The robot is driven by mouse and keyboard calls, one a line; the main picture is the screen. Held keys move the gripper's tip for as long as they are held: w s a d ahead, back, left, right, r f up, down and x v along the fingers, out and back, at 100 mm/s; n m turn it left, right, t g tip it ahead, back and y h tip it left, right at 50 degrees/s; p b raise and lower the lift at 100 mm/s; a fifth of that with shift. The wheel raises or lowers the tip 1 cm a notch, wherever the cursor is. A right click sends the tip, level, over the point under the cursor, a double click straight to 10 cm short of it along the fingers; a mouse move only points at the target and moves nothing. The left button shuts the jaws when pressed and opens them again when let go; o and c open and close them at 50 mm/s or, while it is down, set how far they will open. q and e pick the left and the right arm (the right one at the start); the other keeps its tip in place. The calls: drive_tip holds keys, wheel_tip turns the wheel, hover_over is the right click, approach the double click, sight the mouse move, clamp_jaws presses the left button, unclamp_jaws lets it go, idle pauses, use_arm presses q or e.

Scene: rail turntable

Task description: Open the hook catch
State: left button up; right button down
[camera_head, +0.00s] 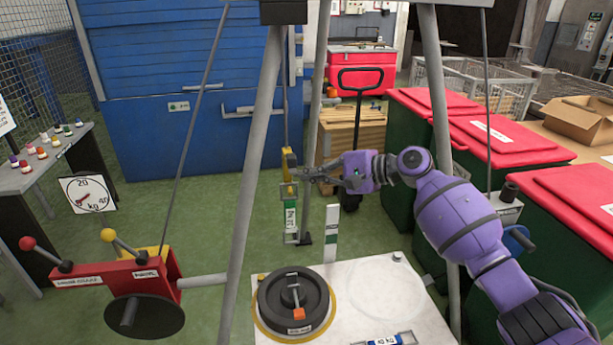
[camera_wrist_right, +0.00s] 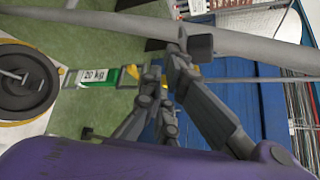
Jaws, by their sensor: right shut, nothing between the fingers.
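A yellow hook (camera_head: 288,160) hangs on a line between the grey legs of a tripod-like frame. A metal link with a green and white label (camera_head: 291,214) hangs below it; in the right wrist view the label reads 20 kg (camera_wrist_right: 94,76). The catch itself is too small to make out. My right gripper (camera_head: 304,174) is shut and empty, with its tips at the right side of the hook's lower part; I cannot tell whether they touch. In the right wrist view a bit of yellow shows by the fingers. My left gripper is not in view.
A dark round weight (camera_head: 292,302) sits on a white platform (camera_head: 385,285) below. Grey legs (camera_head: 258,150) stand on both sides of the hook. A red winch (camera_head: 118,280) with levers is at left, green bins with red lids (camera_head: 575,190) at right.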

drive_tip(key=shift+r, duration=0.1)
idle(0.5)
drive_tip(key=shift+s, duration=0.1)
drive_tip(key=shift+s+d+p, duration=0.15)
drive_tip(key=shift+s+p, duration=0.45)
drive_tip(key=shift+s, duration=0.15)
